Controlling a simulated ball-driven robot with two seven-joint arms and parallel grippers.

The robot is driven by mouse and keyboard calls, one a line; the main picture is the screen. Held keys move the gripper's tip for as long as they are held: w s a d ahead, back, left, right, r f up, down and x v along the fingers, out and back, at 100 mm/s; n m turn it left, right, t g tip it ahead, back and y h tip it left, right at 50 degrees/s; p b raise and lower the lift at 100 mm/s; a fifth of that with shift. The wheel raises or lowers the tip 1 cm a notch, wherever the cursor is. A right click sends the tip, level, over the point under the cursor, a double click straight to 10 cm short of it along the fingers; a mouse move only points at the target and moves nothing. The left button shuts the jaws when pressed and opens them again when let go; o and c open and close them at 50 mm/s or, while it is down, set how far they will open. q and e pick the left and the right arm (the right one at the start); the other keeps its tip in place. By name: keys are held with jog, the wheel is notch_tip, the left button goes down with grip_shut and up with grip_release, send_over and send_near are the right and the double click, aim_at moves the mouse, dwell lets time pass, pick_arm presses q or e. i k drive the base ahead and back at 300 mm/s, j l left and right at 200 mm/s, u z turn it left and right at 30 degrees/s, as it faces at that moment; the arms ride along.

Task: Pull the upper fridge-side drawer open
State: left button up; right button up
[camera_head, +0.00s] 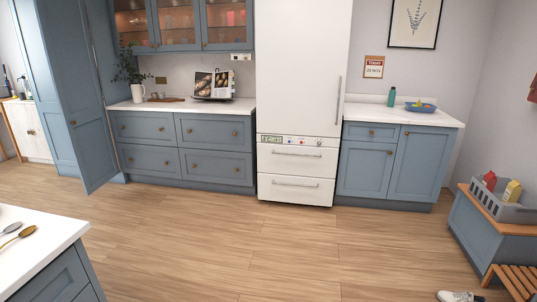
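A tall white fridge (303,70) stands against the back wall. The blue drawer unit to its left has two columns of two drawers. In the column beside the fridge, the upper drawer (225,142) is shut and has two small round knobs, and the lower drawer (215,164) below it is also shut. The fridge has two shut white drawers with bar handles at its foot, the upper one (290,163) under a small panel. Right of the fridge, a blue cabinet has one shut drawer (370,131) on top. Neither of my grippers is in view.
A tall blue cupboard door (80,110) stands open at the left. A white-topped island (45,225) fills the lower left corner. A bench (480,240) with a grey crate, a slatted stool and a shoe are at the right. The wooden floor (240,240) between is clear.

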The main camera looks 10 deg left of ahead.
aim_at(210, 132)
jog(key=i+j+u, duration=0.2)
jog(key=i, duration=0.4)
jog(key=i+u, duration=0.15)
jog(key=i, duration=0.4)
jog(key=i+l+u, duration=0.2)
jog(key=i, duration=0.4)
jog(key=i+u, duration=0.2)
jog(key=i, duration=0.4)
jog(key=i+l+u, duration=0.2)
jog(key=i, duration=0.4)
